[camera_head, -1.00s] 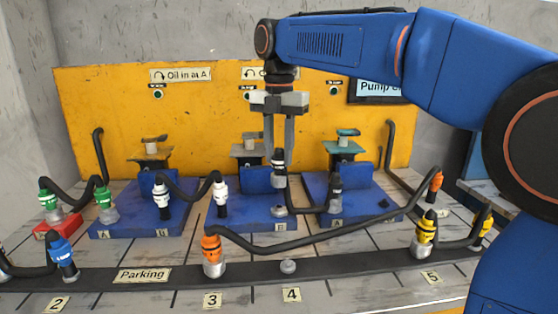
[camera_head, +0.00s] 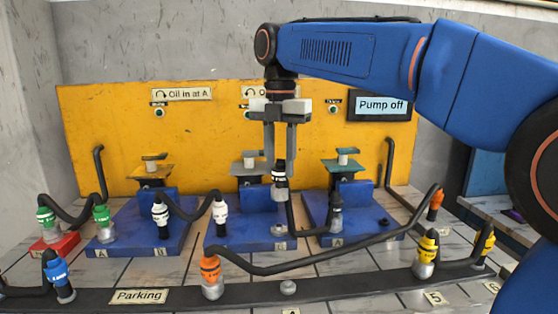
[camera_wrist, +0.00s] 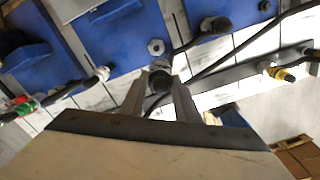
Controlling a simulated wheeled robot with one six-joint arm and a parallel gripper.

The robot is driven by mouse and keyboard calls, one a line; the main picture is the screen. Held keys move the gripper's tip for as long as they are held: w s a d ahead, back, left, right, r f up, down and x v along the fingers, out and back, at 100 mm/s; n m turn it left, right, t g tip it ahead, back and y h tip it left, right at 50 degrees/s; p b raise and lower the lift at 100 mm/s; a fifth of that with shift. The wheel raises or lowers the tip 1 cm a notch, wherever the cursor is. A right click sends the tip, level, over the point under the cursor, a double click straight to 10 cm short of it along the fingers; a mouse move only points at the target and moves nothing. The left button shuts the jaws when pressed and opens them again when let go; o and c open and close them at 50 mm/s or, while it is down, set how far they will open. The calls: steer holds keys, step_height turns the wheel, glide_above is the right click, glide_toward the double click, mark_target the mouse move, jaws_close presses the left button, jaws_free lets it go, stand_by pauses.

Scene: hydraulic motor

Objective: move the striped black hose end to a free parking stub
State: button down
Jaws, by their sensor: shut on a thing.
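My gripper (camera_head: 279,172) is shut on the striped black hose end (camera_head: 279,187), black with white bands. It is upright above the middle blue base (camera_head: 258,245), over a bare metal stub (camera_head: 280,232), with a small gap visible between them. Its hose runs down and right to a second black end (camera_head: 336,215), seated on the right blue base. A free parking stub (camera_head: 288,287) stands on the dark rail, right of the orange hose end (camera_head: 210,275). The wrist view shows the held end between my fingers (camera_wrist: 160,92), with a bare stub (camera_wrist: 156,47) beyond.
The orange hose arches low across the front to another orange end (camera_head: 435,205). Yellow (camera_head: 427,255) and blue (camera_head: 58,276) ends stand on the parking rail (camera_head: 350,287). White (camera_head: 221,217) and green (camera_head: 103,222) ends stand left. The yellow panel (camera_head: 215,140) is behind.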

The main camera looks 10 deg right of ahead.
steer(key=s, duration=1.5)
steer(key=shift+s, duration=0.2)
step_height(320, 180, down, 10)
stand_by(0.9)
steer(key=shift+f, duration=0.35)
stand_by(0.4)
steer(key=shift+f, duration=0.6)
steer(key=c, duration=1.3)
jaws_free()
steer(key=shift+f, duration=0.1)
steer(key=shift+o, duration=0.2)
